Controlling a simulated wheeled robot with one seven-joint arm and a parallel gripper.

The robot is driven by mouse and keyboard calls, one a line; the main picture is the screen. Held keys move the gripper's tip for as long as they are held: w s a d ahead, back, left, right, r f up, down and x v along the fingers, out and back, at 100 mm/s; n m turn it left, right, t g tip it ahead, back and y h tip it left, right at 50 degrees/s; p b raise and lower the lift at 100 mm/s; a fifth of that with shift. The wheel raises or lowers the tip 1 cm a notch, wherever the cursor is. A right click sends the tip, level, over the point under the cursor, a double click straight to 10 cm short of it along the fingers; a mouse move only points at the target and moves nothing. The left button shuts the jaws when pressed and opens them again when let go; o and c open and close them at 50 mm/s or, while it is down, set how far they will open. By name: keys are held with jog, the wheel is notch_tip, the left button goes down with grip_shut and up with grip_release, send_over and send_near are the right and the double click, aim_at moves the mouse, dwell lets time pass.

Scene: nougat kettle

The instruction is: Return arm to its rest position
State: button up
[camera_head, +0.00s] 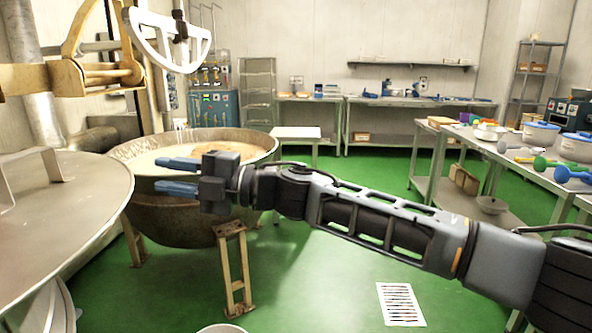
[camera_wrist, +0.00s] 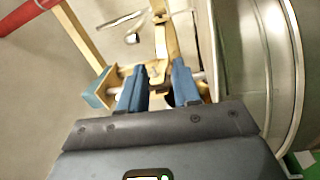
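My arm reaches from the right edge across the head view, nearly level. My gripper (camera_head: 165,175) is in front of the large kettle (camera_head: 165,215), a wide round metal bowl with pale contents, and overlaps its near rim in the picture. The two blue fingers are spread apart with nothing between them. In the wrist view my gripper (camera_wrist: 159,88) shows both blue fingers with a gap between them, and yellowish beams show beyond it. I cannot tell whether any finger touches the kettle.
A large metal lid (camera_head: 60,215) fills the left foreground. A yellow stirring frame (camera_head: 95,70) and a white curved part (camera_head: 168,40) hang above the kettle. A side table (camera_head: 520,170) with bowls and utensils stands right. Green floor (camera_head: 330,270) lies open below my arm.

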jog(key=s+f+m+t+y, duration=0.3)
jog(key=s+m+t+y, duration=0.25)
jog(key=s+m, duration=0.5)
jog(key=s+d+f+m+t+h, duration=0.7)
jog(key=s+d+f+m+h, duration=0.1)
jog(key=d+m+h, duration=0.25)
jog(key=s+d+f+m+t+h, duration=0.8)
jog(key=s+d+m+h, duration=0.1)
jog(key=d+m, duration=0.3)
jog(key=s+d+f+g+h, duration=0.1)
jog(key=s+d+g+h, duration=0.1)
jog(key=s+d, duration=0.7)
jog(key=s+d+f+m+g+h, duration=0.1)
jog(key=s+d+f+g+h, duration=0.1)
jog(key=s+d, duration=0.8)
jog(key=s+g+h, duration=0.1)
jog(key=s+g, duration=0.1)
jog(key=s, duration=0.1)
jog(key=shift+f+g, duration=0.15)
jog(key=shift+g, duration=0.2)
jog(key=shift+a, duration=0.15)
